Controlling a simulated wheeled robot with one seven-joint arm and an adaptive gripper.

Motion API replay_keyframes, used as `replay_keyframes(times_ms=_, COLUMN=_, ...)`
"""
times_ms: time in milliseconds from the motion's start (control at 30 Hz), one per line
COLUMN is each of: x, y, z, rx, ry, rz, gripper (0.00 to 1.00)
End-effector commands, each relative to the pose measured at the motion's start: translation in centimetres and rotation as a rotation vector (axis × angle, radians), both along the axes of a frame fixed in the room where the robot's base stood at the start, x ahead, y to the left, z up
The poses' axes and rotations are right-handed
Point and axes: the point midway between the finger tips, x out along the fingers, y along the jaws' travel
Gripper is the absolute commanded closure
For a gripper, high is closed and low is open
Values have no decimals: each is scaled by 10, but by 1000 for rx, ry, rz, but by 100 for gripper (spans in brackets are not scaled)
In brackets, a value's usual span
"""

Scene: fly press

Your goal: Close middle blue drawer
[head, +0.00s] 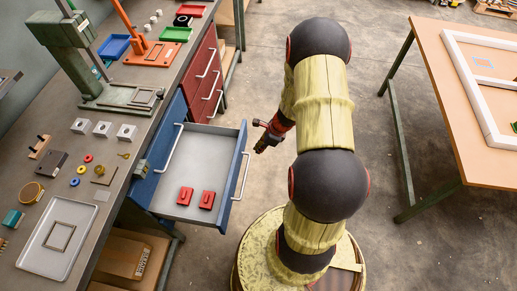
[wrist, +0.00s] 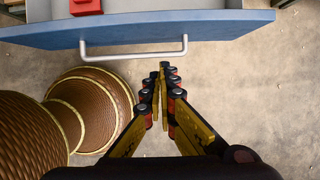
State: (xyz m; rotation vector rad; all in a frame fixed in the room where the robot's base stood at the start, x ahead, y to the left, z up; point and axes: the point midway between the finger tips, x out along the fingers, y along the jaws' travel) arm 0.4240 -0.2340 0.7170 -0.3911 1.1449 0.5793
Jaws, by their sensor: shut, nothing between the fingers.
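The blue drawer (head: 205,150) stands pulled out from the blue cabinet under the workbench, with two red blocks (head: 187,196) lying inside on its grey floor. Its front carries a white bar handle (head: 242,176). In the wrist view the blue drawer front (wrist: 220,27) crosses the top, with its handle (wrist: 135,54) below it. My gripper (head: 262,144) is outside the drawer, near the far end of its front. It also shows in the wrist view (wrist: 165,70), with its fingers together, empty, close to the right end of the handle. I cannot tell whether it touches the handle.
Red drawers (head: 206,75) are shut beyond the blue one. The workbench (head: 120,180) holds a green press (head: 85,60), an orange press, trays and small parts. A wooden table (head: 480,100) stands at the right. Open concrete floor (head: 370,200) lies between.

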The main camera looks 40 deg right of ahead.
Motion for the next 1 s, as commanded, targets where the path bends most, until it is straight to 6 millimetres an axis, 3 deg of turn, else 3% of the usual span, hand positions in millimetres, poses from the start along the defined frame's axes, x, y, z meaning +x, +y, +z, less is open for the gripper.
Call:
replay_keyframes(times_ms=33, x=2, y=4, z=-15, rx=3, ry=2, rz=2, gripper=100)
replay_keyframes(times_ms=333, x=20, y=17, z=-67, rx=1, ry=0, rz=4, gripper=100)
replay_keyframes(times_ms=600, x=47, y=37, z=-61, rx=-1, ry=-1, rz=5, gripper=100)
replay_keyframes(times_ms=1000, x=50, y=40, z=-60, rx=-1, ry=0, rz=2, gripper=100)
